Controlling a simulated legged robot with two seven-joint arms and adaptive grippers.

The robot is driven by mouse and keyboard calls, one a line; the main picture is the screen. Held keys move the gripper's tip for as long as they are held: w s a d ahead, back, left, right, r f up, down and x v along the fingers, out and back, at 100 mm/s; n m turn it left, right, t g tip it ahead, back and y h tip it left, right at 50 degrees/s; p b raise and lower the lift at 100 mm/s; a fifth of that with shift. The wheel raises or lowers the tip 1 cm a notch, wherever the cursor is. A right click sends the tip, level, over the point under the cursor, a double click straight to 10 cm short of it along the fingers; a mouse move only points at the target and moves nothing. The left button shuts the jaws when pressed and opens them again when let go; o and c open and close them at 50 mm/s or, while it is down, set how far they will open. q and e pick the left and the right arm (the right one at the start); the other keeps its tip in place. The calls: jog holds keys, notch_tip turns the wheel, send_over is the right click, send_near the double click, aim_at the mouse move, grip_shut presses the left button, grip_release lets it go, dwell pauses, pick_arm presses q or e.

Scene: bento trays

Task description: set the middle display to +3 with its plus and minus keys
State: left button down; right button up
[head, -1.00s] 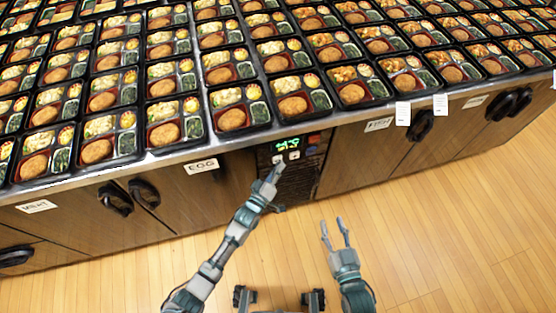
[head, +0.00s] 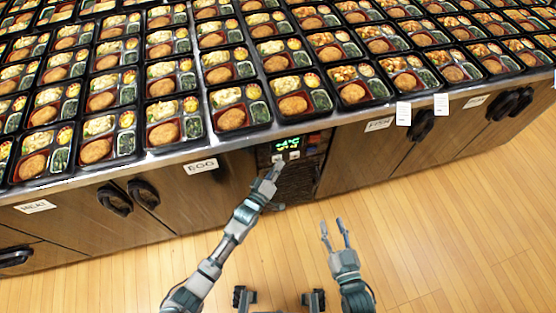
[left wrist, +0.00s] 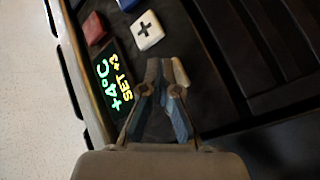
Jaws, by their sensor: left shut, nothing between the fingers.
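The middle display (head: 289,144) is on the dark control panel below the counter edge. In the left wrist view the display (left wrist: 113,84) reads "+4°C" in green and "SET +3" in yellow. The white plus key (left wrist: 147,30) shows clear of the fingers. My right gripper (head: 334,222) is open and empty over the floor.
A red button (left wrist: 93,28) and a blue button (left wrist: 127,4) sit beside the display. Rows of bento trays (head: 232,108) fill the counter above. Cabinet doors with black handles (head: 145,193) flank the panel. The wooden floor (head: 440,240) at right is clear.

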pick_arm(q)
jog(key=shift+s, duration=0.1)
pick_arm(e)
jog(key=shift+r, duration=0.15)
pick_arm(q)
jog(key=shift+s+d+p, duration=0.25)
jog(key=shift+s+p, duration=0.2)
jog(key=shift+s, duration=0.3)
pick_arm(e)
jog(key=shift+r, duration=0.6)
pick_arm(q)
jog(key=s, duration=0.1)
jog(key=s+d+p, duration=0.1)
jog(key=s, duration=0.1)
jog(key=s+p, duration=0.1)
jog(key=shift+s+d, duration=0.3)
jog(key=shift+s, duration=0.1)
pick_arm(e)
notch_tip(320, 180, up, 3)
jog(key=shift+w+r, duration=0.15)
jog(key=shift+r, duration=0.05)
